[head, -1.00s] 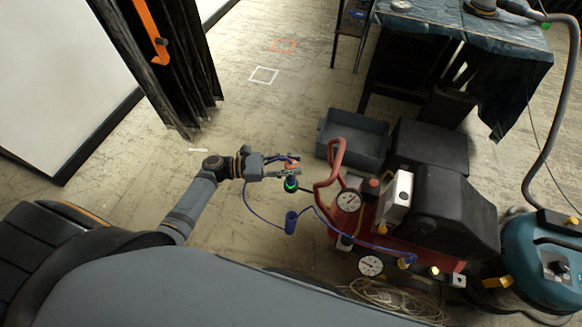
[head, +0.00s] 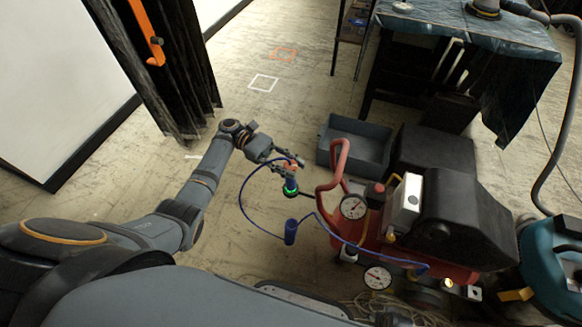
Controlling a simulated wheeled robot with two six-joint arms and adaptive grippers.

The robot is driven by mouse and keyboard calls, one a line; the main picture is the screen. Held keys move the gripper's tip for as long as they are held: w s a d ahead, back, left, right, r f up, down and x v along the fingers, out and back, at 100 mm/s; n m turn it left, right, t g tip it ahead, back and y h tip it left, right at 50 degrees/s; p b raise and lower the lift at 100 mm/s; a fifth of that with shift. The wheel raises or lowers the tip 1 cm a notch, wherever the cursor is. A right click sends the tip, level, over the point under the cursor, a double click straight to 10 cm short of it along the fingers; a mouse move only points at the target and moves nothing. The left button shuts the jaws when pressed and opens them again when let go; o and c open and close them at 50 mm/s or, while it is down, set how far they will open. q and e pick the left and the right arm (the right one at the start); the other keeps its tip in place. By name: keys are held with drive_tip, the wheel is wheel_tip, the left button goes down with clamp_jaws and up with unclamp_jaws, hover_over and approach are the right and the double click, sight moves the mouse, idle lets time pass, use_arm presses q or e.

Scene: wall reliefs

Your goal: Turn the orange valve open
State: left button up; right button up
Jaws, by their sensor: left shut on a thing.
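The orange valve (head: 290,167) sits on top of a small blue and green fitting (head: 290,187) in the middle of the head view, left of the red compressor handle. My left gripper (head: 290,163) comes in from the upper left, tilted down to the right, and is shut on the orange valve. Its fingers hide part of the valve, so the exact angle of its handle is hard to tell. A blue hose (head: 244,205) loops away from the fitting. My right gripper is not in view.
A red and black compressor (head: 455,215) with two white gauges stands at the right. A grey open bin (head: 345,157) is behind the valve. A teal machine (head: 552,265) is at the far right. Bare floor (head: 235,150) lies to the left.

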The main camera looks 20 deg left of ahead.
sight(291, 165)
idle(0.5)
use_arm(q)
drive_tip(key=o, duration=1.2)
drive_tip(key=shift+c, duration=0.2)
wheel_tip(291, 165, up, 10)
drive_tip(key=shift+o, duration=0.2)
